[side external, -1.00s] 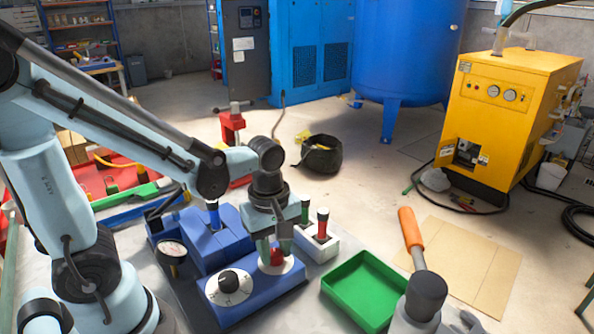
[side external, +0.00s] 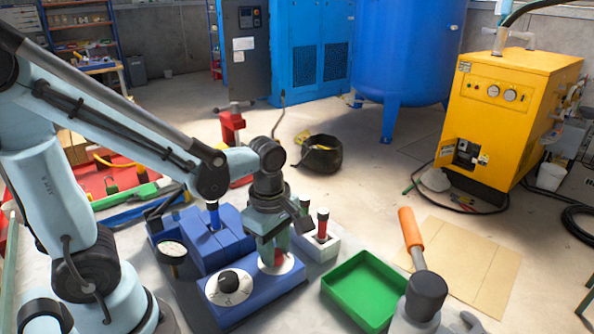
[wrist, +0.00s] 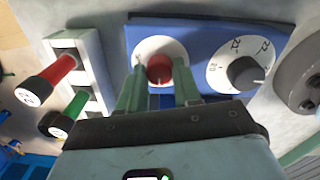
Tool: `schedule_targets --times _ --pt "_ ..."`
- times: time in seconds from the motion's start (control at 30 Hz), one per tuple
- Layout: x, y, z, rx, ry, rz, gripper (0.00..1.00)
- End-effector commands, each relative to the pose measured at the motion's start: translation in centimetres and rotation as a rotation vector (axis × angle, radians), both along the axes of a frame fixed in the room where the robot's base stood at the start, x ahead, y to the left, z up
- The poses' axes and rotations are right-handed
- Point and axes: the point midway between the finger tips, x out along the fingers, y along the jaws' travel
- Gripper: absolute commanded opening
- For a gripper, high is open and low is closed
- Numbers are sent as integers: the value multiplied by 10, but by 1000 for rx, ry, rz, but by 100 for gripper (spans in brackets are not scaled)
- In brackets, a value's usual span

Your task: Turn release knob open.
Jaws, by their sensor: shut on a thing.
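The red knob (wrist: 159,68) sits on a round white dial plate on the blue box (side external: 250,300). In the wrist view my gripper (wrist: 160,72) has one greenish finger on each side of the red knob, shut on it. In the side view my gripper (side external: 274,252) points down over the right end of the blue box, and its fingers hide most of the red knob. The knob's pointer mark cannot be made out.
A black knob (side external: 229,282) on a marked white dial is on the same box. Close by stand a white block (side external: 318,250) with red and green plungers, a blue block (side external: 205,245), a gauge (side external: 172,249) and an empty green tray (side external: 365,290).

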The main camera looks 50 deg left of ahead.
Motion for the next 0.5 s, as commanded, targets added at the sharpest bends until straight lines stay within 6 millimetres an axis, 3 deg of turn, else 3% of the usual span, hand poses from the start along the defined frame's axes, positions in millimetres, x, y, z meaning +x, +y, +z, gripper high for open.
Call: schedule_targets --times 0.17,0.2,0.33,0.5 --pt "0 0 0 0 0 2 2" --pt "0 0 0 0 0 2 39" --pt "0 0 0 0 0 1 58" --pt "0 0 0 0 0 1 58"
